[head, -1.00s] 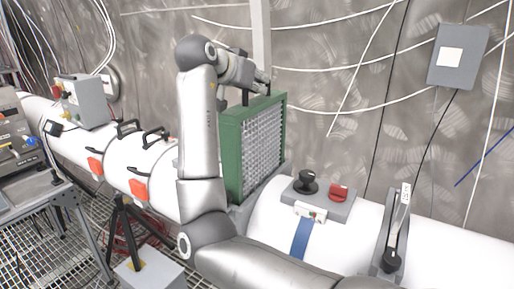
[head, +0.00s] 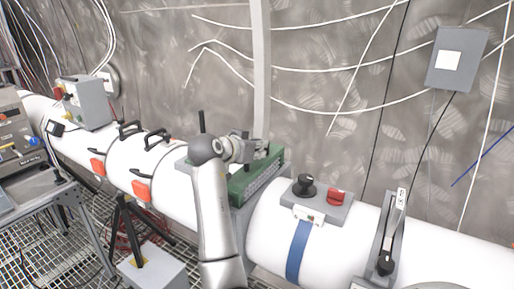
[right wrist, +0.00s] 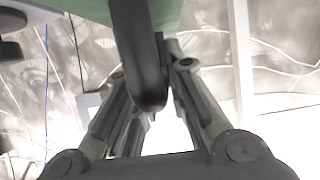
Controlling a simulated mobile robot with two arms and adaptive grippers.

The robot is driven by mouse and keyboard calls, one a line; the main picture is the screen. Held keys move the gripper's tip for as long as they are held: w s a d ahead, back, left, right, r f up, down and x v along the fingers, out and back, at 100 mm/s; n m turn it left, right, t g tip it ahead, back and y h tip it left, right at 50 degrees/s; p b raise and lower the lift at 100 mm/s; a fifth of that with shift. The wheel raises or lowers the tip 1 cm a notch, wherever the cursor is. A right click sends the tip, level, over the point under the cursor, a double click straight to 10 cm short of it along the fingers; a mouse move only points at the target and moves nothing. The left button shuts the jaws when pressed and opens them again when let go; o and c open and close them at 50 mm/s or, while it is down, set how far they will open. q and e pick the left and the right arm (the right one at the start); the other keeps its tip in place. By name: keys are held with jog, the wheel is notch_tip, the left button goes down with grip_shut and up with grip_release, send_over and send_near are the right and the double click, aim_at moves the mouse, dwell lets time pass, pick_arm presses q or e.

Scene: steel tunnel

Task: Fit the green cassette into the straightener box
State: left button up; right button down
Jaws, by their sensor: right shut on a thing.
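The green cassette (head: 266,169) sits upright and mostly sunk in the grey straightener box (head: 243,217) on the white pipe. Its top and a strip of its grid face show above the box; its lower part is hidden. My right gripper (head: 262,150) is at the cassette's top, shut on its black handle. The right wrist view shows the dark handle (right wrist: 140,55) between the fingers and the cassette's green surface (right wrist: 165,10) beyond. My right arm hides part of the box's near side. My left gripper is not in view.
A grey control block with a black knob (head: 303,184) and red button (head: 336,196) sits on the pipe to the right, before a grey lever (head: 386,262). Orange latches (head: 142,191) and black handles (head: 157,135) are left. A pale post (head: 261,70) stands behind.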

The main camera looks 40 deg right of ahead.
jog(key=shift+f, duration=0.25)
jog(key=shift+f+b, duration=0.4)
jog(key=shift+f, duration=0.15)
jog(key=c, duration=1.9)
grip_release()
jog(key=shift+f, duration=0.1)
jog(key=o, duration=0.4)
jog(key=shift+o, duration=0.2)
